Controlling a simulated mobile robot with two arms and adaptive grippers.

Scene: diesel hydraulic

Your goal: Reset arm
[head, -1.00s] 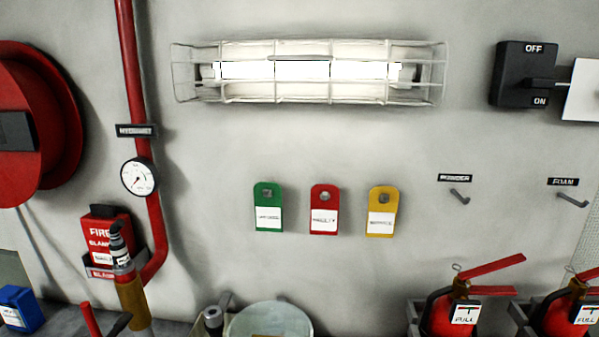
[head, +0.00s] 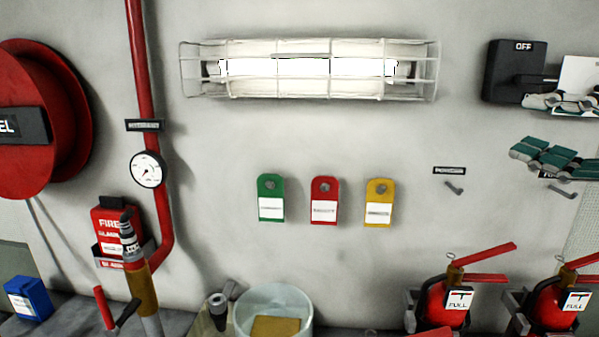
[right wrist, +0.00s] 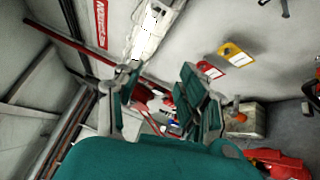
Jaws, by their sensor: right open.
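My right gripper (head: 530,127) reaches in from the right edge of the head view, its two jointed grey and green fingers spread apart. It is open and nothing shows between the fingers. It is in front of the wall, just below the black OFF/ON switch box (head: 513,70), and covers part of its lower right side. In the right wrist view the open fingers (right wrist: 160,88) also show, with the wall lamp behind them. My left gripper is in neither view.
Green (head: 270,198), red (head: 324,201) and yellow (head: 378,203) tags hang on the wall. Two red extinguishers (head: 436,303) stand at the lower right. A caged lamp (head: 308,68) is above, a hose reel (head: 35,150) at the left, a clear bucket (head: 296,308) below.

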